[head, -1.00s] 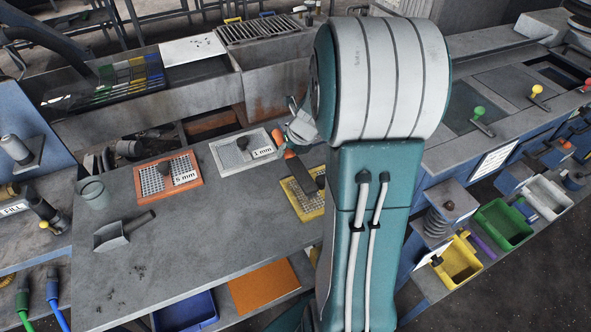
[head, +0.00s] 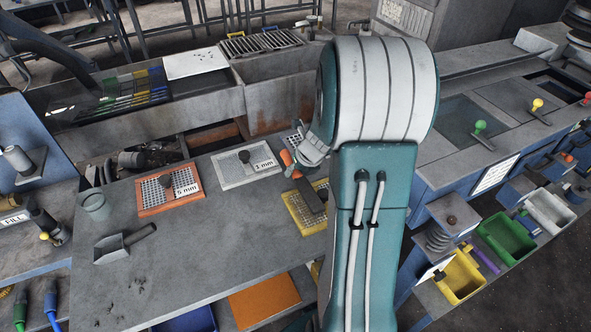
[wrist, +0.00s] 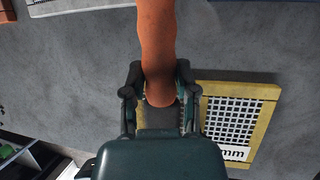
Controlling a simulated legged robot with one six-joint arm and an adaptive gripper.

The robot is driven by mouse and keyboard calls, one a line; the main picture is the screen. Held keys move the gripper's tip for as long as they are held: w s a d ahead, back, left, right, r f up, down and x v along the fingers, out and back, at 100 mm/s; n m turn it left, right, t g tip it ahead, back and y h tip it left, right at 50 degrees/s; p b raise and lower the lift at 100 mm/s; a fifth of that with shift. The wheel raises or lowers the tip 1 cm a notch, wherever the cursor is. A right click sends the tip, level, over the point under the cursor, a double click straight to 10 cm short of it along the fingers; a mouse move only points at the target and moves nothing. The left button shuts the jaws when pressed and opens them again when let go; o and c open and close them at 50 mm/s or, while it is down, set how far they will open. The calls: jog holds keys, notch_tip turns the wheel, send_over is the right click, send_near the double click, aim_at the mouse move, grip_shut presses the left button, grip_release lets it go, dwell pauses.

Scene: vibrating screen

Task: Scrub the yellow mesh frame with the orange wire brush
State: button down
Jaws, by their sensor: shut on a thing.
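The orange wire brush (head: 289,163) is held in my gripper (head: 312,150). I cannot tell whether the bristles touch the mesh. The frame lies flat on the grey bench, its right side partly hidden by my arm. In the wrist view the orange handle (wrist: 157,45) runs up between the fingers of my gripper (wrist: 160,88), which are closed on it. The yellow frame (wrist: 204,92) shows to the right, with part of a "mm" label.
The white 1 mm frame (head: 232,183) and orange 5 mm frame (head: 150,208) lie left on the bench (head: 215,250). The front middle of the bench is clear. Coloured bins are at the right.

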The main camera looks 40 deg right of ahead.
jog(key=shift+f, duration=0.45)
jog(key=shift+w+a+f, duration=0.1)
jog(key=shift+a, duration=0.5)
jog(key=shift+w+a+f, duration=0.1)
jog(key=shift+a, duration=0.5)
jog(key=shift+s+d+r, duration=0.1)
jog(key=shift+s+d, duration=0.2)
jog(key=shift+d, duration=1)
jog(key=shift+w+r, duration=0.1)
jog(key=shift+r, duration=2.4)
